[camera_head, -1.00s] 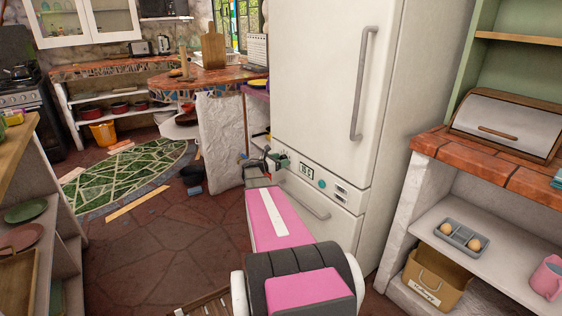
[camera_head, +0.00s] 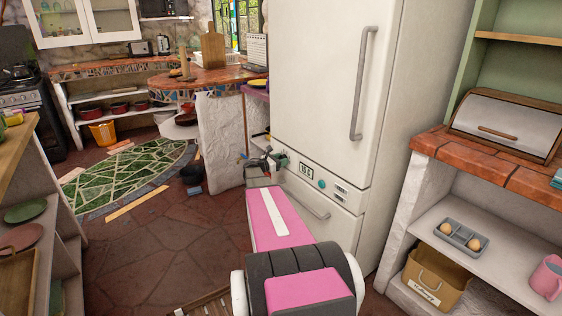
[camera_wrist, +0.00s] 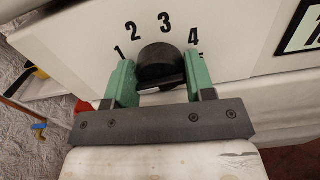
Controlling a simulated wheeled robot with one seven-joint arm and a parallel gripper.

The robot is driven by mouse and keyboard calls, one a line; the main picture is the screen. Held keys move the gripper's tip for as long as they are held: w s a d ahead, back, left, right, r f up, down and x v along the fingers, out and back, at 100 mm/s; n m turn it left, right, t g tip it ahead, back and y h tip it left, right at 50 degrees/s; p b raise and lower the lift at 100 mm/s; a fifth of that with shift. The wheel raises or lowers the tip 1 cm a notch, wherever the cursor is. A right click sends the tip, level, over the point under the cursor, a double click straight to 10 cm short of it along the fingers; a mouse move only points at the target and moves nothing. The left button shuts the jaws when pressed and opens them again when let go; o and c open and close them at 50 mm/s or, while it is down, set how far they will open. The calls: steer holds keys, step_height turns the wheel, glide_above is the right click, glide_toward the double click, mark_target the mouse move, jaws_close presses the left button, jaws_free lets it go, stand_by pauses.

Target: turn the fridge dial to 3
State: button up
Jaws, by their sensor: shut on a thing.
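The fridge dial (camera_wrist: 155,60) is a round black knob on the white fridge front, in the middle of the wrist view. The numbers 1, 2, 3 and 4 arc over it, with 3 (camera_wrist: 164,21) nearly straight above it. A raised grip bar crosses its face, slightly tilted; I cannot tell which number its pointer meets. My gripper (camera_wrist: 158,80) has one green finger on each side of the dial and is shut on it. In the head view my gripper (camera_head: 273,157) is at the fridge front, left of the display; the dial is hidden there.
The white fridge (camera_head: 318,80) carries a small display (camera_head: 305,169), a teal round button (camera_head: 321,184) and long handles. A brick-topped counter (camera_head: 480,170) stands to the right. Open tiled floor (camera_head: 150,240) lies to the left.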

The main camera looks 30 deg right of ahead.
steer(key=m, duration=0.6)
steer(key=shift+s+m, duration=0.1)
steer(key=shift+m, duration=0.3)
steer(key=m, duration=0.3)
steer(key=shift+m, duration=0.3)
steer(key=m, duration=0.3)
steer(key=shift+m, duration=0.3)
steer(key=m, duration=0.4)
steer(key=shift+f+m, duration=0.1)
steer(key=shift+m, duration=2.3)
steer(key=o, duration=0.9)
steer(key=shift+a, duration=0.1)
